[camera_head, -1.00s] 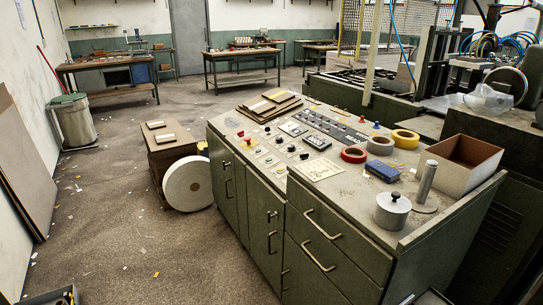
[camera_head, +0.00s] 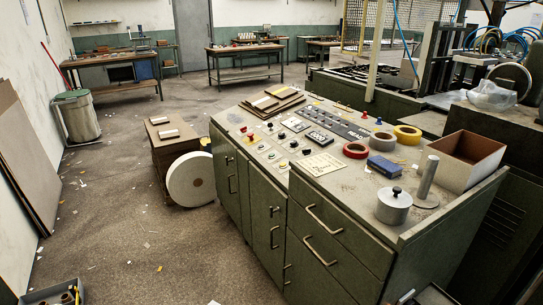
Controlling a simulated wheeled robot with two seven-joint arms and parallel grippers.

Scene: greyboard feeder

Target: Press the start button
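The green control console (camera_head: 330,195) stands in the middle and right of the head view. Its sloping top carries a control panel with several small round buttons and knobs, among them a red button (camera_head: 250,139), plus dark displays (camera_head: 320,138). The buttons are too small for me to read labels, so I cannot tell which one is the start button. No gripper shows in the head view, and nothing covers the panel's buttons.
Tape rolls (camera_head: 356,150), a blue box (camera_head: 383,167), a lidded metal pot (camera_head: 393,206) and an open carton (camera_head: 468,160) sit on the console's right part. Boards (camera_head: 272,101) lie at its far end. A white roll (camera_head: 190,180) stands left of it. The floor (camera_head: 130,215) further left is mostly clear.

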